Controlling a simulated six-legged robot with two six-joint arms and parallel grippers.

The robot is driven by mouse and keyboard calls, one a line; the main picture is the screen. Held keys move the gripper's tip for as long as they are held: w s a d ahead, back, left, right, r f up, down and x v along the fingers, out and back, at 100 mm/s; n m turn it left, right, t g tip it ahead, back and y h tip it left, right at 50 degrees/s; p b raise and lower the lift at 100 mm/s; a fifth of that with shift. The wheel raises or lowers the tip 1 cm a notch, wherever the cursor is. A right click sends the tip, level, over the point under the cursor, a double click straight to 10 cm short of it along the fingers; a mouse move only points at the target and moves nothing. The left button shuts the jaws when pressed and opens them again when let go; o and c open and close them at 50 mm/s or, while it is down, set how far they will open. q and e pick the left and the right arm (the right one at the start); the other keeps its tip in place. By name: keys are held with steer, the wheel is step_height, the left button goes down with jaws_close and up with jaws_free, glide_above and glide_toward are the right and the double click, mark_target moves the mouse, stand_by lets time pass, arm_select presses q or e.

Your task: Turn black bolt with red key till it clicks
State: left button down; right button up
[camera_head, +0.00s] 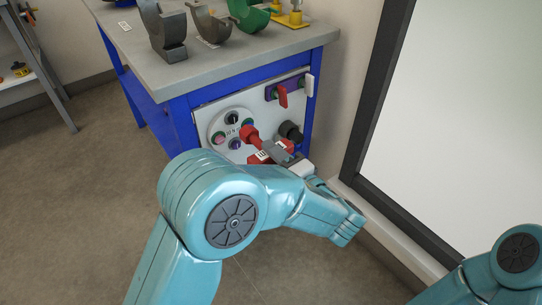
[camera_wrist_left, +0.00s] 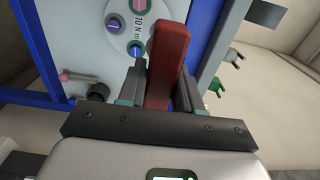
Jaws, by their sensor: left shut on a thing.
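The red key (camera_head: 250,134) is at the cart's front panel, beside the round dial plate. My left gripper (camera_head: 276,150) is shut on the key. In the left wrist view the red key (camera_wrist_left: 168,62) stands between the two dark fingers of my left gripper (camera_wrist_left: 160,88), pointing towards the panel. A black round piece (camera_head: 290,131) sticks out of the panel just right of the key; it may be the black bolt. I cannot tell whether the key touches a bolt, as the gripper and key hide that spot. My right gripper is out of view.
The dial plate (camera_head: 231,128) carries several coloured round knobs; "10 N m" reads on it in the left wrist view. A red lever (camera_head: 282,96) is above the key. Clamp-like parts stand on the grey cart top (camera_head: 232,58). A dark-framed white board (camera_head: 450,120) stands at right.

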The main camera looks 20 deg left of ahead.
mark_target(253, 137)
arm_select(q)
steer(key=shift+f, duration=0.1)
steer(key=shift+w+a, duration=0.1)
steer(key=shift+w, duration=0.05)
steer(key=shift+b+x, duration=0.55)
steer(key=shift+x, duration=2.5)
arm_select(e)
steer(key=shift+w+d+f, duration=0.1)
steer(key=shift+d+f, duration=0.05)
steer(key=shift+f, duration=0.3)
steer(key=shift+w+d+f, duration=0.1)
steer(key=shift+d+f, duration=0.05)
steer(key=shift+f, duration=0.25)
arm_select(q)
steer(key=shift+w+a+b, duration=0.15)
steer(key=shift+a+b, duration=0.05)
steer(key=shift+b, duration=0.25)
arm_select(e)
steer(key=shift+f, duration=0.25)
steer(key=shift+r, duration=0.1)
